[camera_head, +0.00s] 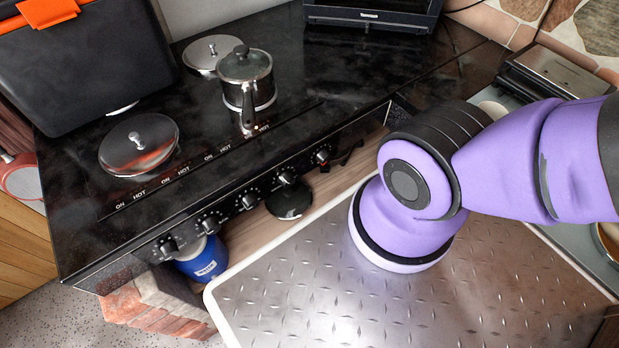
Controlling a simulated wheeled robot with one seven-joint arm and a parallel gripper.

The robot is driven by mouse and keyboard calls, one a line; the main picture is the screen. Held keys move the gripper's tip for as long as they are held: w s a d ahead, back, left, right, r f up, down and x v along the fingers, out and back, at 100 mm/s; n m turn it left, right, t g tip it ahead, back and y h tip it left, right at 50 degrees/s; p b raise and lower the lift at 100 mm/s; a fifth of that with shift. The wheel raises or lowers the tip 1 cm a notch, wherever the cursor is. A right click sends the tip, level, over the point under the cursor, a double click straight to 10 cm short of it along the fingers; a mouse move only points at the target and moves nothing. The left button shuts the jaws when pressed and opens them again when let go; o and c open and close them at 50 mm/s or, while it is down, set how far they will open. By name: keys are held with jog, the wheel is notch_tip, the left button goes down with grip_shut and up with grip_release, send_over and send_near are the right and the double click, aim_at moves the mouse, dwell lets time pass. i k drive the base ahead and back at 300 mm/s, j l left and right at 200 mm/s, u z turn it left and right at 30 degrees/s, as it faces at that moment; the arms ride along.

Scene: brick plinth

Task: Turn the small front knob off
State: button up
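A black stove (240,150) has a row of several dark knobs with light markings along its front edge. They run from the leftmost knob (168,246) through the second knob (211,222), the middle knob (249,201) and the fourth knob (287,178) to the rightmost knob (322,156). Which one is the small front knob, and how each is turned, I cannot tell. My purple arm comes in from the right and bends down right of the rightmost knob. My gripper does not show; the arm's own links may hide it.
A lidded pot (247,78) stands on the stovetop, with round metal discs (138,145) and (212,52) beside it. A dark round object (289,200) and a blue container (203,260) lie below the knobs. A metal-topped surface (400,290) fills the front. A black case (85,65) stands back left.

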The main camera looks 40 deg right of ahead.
aim_at(286, 179)
jog(key=k, duration=1.05)
